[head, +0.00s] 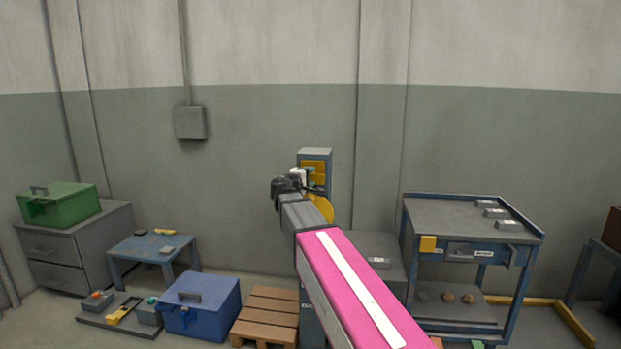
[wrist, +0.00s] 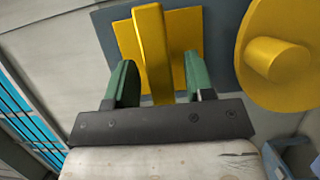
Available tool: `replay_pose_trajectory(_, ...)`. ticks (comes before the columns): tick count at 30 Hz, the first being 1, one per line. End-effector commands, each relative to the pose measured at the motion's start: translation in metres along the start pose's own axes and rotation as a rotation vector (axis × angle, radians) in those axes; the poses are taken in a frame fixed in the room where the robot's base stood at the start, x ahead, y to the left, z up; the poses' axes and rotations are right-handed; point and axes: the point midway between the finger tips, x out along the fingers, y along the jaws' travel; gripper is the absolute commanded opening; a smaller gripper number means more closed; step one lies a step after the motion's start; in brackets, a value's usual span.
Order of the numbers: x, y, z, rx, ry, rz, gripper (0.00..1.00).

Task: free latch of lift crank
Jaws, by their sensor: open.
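In the wrist view my gripper (wrist: 158,88) has its two green fingers apart, one on each side of an upright yellow bar (wrist: 152,50). I take this bar for the latch. Gaps show between the bar and both fingers. The bar stands in front of a yellow plate on a blue-grey post (wrist: 222,45). A yellow disc with a round knob (wrist: 278,60), likely the lift crank, is at the right. In the head view the post (head: 316,155) stands by the wall, and my arm partly hides the yellow disc (head: 322,207).
A grey cabinet (head: 375,255) stands behind my arm. A blue workbench (head: 470,212) is to the right. A wooden pallet (head: 268,312), a blue toolbox (head: 203,308) and a low blue table (head: 150,248) are to the left. A green box (head: 60,203) sits on drawers at far left.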

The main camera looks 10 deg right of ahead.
Motion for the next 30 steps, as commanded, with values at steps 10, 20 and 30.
replay_pose_trajectory(10, 0.0105, -0.0002, 0.0007, 0.0, -0.001, -0.001, 0.49)
replay_pose_trajectory(20, 0.0102, -0.0003, 0.0006, 0.0, -0.001, -0.001, 0.0)
replay_pose_trajectory(30, 0.0101, -0.0001, 0.0006, 0.051, -0.001, -0.022, 0.0)
